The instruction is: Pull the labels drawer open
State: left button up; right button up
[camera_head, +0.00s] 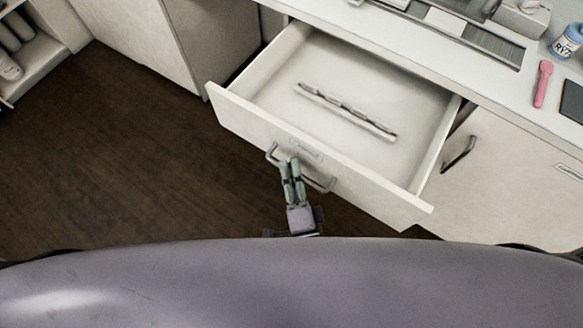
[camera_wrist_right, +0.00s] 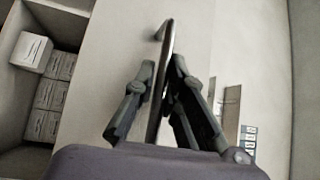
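The white drawer (camera_head: 240,112) stands well out from the counter in the head view, its inside in sight. A dark and light slotted strip (camera_head: 345,110) lies on its floor. Its front carries a small label plate (camera_head: 306,147), too small to read, and a grey bar handle (camera_head: 318,184). My right gripper (camera_head: 289,162) is at the left half of this handle. In the right wrist view the handle (camera_wrist_right: 166,45) runs between the fingers of the right gripper (camera_wrist_right: 164,68), which are closed against it. My left gripper is in neither view.
A closed cupboard door with a handle (camera_head: 458,154) is right of the drawer. On the counter are a pink tool (camera_head: 542,84) and a blue-labelled jar (camera_head: 567,41). Open dark floor (camera_head: 130,160) lies left. The wrist view shows white boxes (camera_wrist_right: 45,95) in a compartment.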

jog(key=o, duration=0.4)
jog(key=shift+s, duration=0.1)
jog(key=v, duration=1.1)
jog(key=shift+s+d, duration=0.1)
jog(key=shift+s, duration=0.3)
jog(key=shift+f, duration=0.1)
jog(key=s+d+f+n+g, duration=0.1)
jog(key=d+f+n+g, duration=0.25)
jog(key=f, duration=0.65)
jog(key=s+d+f+n+g, duration=0.1)
jog(key=d+f+n+g, duration=0.2)
jog(key=f, duration=0.6)
jog(key=s+d+f+n+g, duration=0.1)
jog(key=f+n+g, duration=0.35)
jog(key=f, duration=0.55)
jog(key=s+d+f+n+g+h, duration=0.1)
jog(key=s+d+f+n+g, duration=0.1)
jog(key=s+d+f, duration=0.2)
jog(key=s+d+f+n+g+h, duration=0.1)
jog(key=s+d+f+g, duration=0.1)
jog(key=s+d+f, duration=0.2)
jog(key=s+d+f+n+g+h, duration=0.2)
jog(key=s+d+f+g, duration=0.1)
jog(key=s+d+f, duration=0.1)
jog(key=shift+s+d+n, duration=0.3)
jog(key=shift+s+d, duration=0.25)
jog(key=shift+d, duration=0.1)
